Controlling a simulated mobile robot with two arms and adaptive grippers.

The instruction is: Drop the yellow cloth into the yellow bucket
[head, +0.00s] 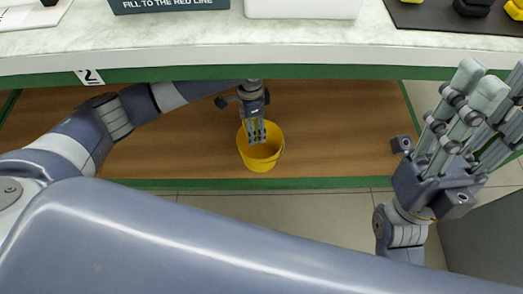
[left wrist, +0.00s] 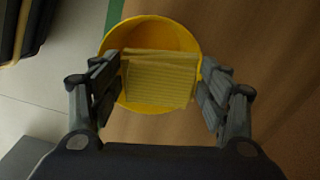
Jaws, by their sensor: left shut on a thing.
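The yellow bucket (head: 260,158) stands on the brown lower shelf in the head view. It also shows in the left wrist view (left wrist: 157,26), with its open top facing the camera. My left gripper (head: 257,136) is above the bucket, fingers pointing down toward its opening. In the left wrist view my left gripper (left wrist: 160,82) is shut on the yellow cloth (left wrist: 158,82), a ribbed, folded piece that lies in front of the bucket's opening. The cloth is hidden in the head view. My right gripper (head: 480,115) is raised at the right, fingers apart, with nothing seen between them.
The brown lower shelf (head: 345,130) is clear around the bucket, with a green front edge (head: 320,183). Above it is the pale worktop (head: 200,35), carrying a dark sign box (head: 170,4), a white container (head: 303,8) and a black mat (head: 430,17) with black and yellow items.

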